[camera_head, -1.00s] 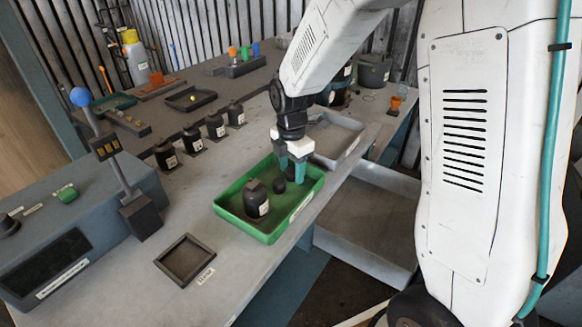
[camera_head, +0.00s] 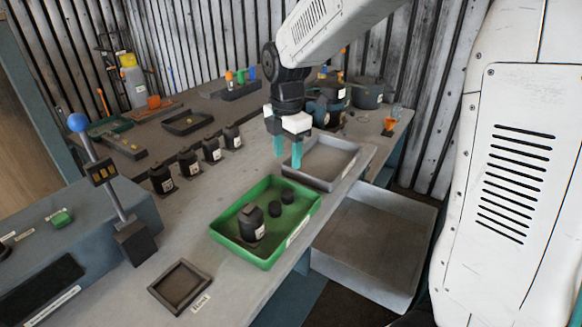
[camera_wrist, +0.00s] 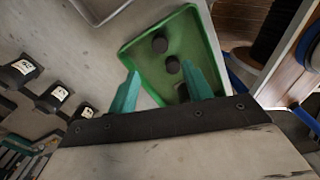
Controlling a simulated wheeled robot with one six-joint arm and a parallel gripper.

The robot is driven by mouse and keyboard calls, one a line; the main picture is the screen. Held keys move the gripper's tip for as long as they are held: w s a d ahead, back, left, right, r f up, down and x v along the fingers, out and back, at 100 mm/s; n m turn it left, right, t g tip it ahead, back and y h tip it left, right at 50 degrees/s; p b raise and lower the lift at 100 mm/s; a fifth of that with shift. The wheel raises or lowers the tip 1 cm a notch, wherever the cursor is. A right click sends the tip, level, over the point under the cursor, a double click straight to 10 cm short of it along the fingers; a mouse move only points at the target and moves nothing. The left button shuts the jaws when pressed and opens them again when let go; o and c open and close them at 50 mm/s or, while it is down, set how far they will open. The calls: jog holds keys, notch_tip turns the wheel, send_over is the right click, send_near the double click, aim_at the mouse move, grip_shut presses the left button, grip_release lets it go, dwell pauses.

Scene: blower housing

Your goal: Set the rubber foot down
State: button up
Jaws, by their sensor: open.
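Two small black rubber feet lie in the green tray (camera_head: 222,225), one (camera_head: 288,196) toward the right and one (camera_head: 275,209) just in front of it. A black housing with a white label (camera_head: 250,224) stands in the left part of the same tray. My gripper (camera_head: 288,152) is open and empty, raised above the table behind the green tray. In the wrist view its teal fingers (camera_wrist: 160,88) are spread apart, with the two feet (camera_wrist: 160,44) (camera_wrist: 172,65) seen in the tray beyond them.
A grey tray (camera_head: 348,172) stands behind the green one. Several black labelled housings (camera_head: 187,163) stand in a row at the left. An empty dark square tray (camera_head: 180,287) lies at the front. A large grey bin (camera_head: 385,280) sits below the table at the right.

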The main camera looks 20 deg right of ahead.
jog(key=s+d+r+m, duration=0.1)
jog(key=s+r+m, duration=0.2)
jog(key=s+m, duration=0.7)
jog(key=s+d+r+m+t, duration=0.1)
jog(key=s+d+r+m, duration=0.1)
jog(key=s+m, duration=0.9)
jog(key=s+r, duration=0.1)
jog(key=s, duration=0.6)
